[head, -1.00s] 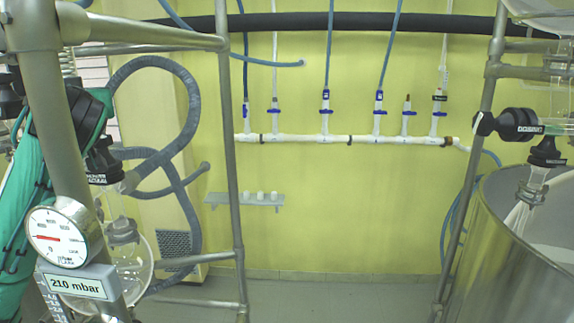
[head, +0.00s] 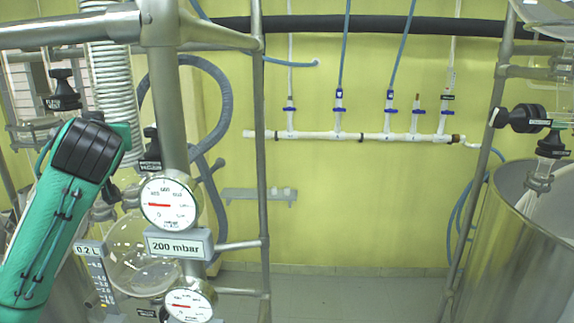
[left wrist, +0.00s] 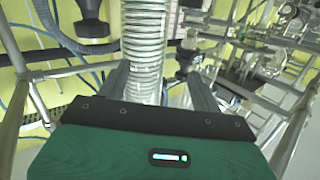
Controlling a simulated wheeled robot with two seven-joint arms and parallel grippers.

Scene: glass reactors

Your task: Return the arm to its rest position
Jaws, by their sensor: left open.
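My left arm (head: 52,225), green with a black ribbed joint (head: 90,150), rises at the left of the head view in front of the frame. Its gripper cannot be made out there. In the left wrist view my left gripper (left wrist: 157,70) is open, with its two dark fingers apart and nothing held. A ribbed clear hose (left wrist: 143,40) shows beyond the fingers; I cannot tell how far. My right arm and gripper are in neither view.
A metal post (head: 172,100) stands close to my left arm, with a round gauge (head: 168,203) above a "200 mbar" label (head: 178,245). A glass vessel (head: 140,262) is behind. A steel drum (head: 520,250) is at right. Floor (head: 350,290) is clear in the middle.

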